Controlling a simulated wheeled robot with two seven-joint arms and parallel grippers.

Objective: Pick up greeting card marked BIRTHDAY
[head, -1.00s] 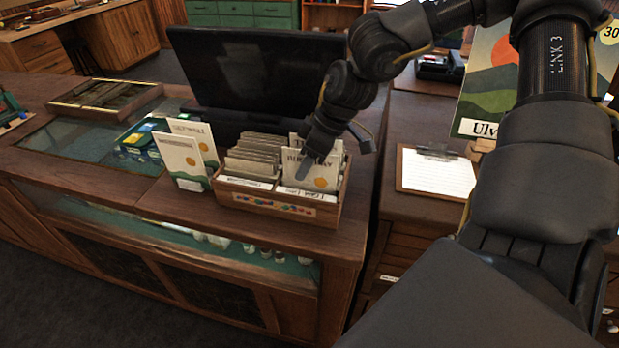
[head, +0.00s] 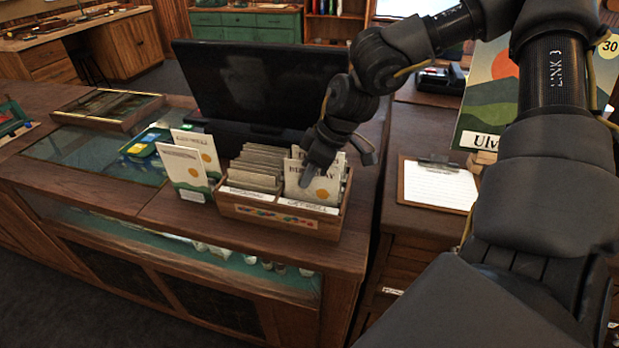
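The cream greeting card marked BIRTHDAY (head: 318,189), with an orange sun on it, stands upright at the front right of a wooden card box (head: 262,210) on the counter. The lettering is partly covered by my gripper. Another card stands just behind it. My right gripper (head: 338,170) reaches down over the card from the upper right. Its fingers are spread, one in front of the card's face and the other to the right of the card. I cannot tell whether either finger touches it. My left gripper is not in view.
Packed cards (head: 258,166) fill the box's left part. Two larger cards (head: 184,168) stand left of the box. A dark monitor (head: 255,88) rises behind it. A clipboard (head: 436,186) lies on the cabinet to the right, beyond a gap.

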